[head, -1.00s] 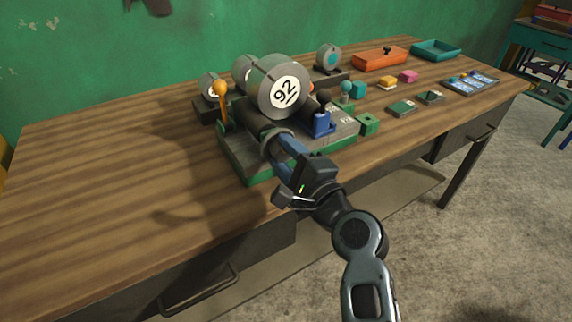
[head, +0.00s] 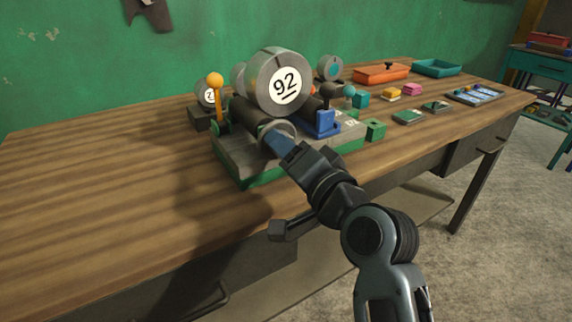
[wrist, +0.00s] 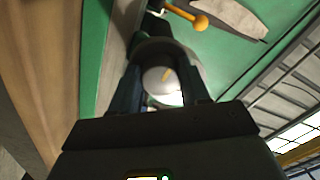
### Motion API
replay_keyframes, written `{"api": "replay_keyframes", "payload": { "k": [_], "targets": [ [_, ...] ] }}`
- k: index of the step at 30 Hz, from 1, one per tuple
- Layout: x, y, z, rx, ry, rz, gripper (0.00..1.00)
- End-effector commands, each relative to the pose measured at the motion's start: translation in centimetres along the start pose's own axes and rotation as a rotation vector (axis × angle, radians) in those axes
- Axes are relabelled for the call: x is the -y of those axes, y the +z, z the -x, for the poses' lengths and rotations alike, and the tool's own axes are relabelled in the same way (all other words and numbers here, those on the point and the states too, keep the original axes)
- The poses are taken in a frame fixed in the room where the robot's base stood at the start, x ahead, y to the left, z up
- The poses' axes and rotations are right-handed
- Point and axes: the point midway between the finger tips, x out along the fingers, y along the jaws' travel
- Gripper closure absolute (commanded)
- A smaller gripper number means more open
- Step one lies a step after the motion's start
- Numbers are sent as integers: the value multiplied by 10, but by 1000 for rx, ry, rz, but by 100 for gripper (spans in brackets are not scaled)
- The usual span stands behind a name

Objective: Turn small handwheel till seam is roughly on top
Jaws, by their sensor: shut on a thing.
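The machine has a large grey drum (head: 266,66) with a white "92" label, tilted slightly with its right side higher. A dark line that may be a seam shows near the drum's top. Below it, the small handwheel (head: 284,129) is a grey round end on the machine's front, partly hidden by my gripper. My gripper (head: 279,143) is shut on the handwheel. In the wrist view the fingers (wrist: 162,92) stand either side of a pale round face (wrist: 156,80) with a short yellow mark. I cannot tell where any seam on the handwheel lies.
A yellow-knobbed lever (head: 216,82) stands left of the drum. A blue block (head: 325,123) sits close to its right. Small blocks, an orange box (head: 382,73) and a teal tray (head: 436,68) lie farther right. The table's left side is clear.

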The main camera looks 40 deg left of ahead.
Motion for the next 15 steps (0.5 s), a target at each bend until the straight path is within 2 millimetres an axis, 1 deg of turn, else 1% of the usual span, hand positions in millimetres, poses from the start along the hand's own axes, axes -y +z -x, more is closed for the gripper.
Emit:
{"api": "replay_keyframes", "payload": {
  "k": [1,9,15],
  "targets": [
    [-6,3,0,2,2,40,85],
    [-5,3,0,3,2,223,85],
    [-5,2,0,4,3,300,85]
  ]
}}
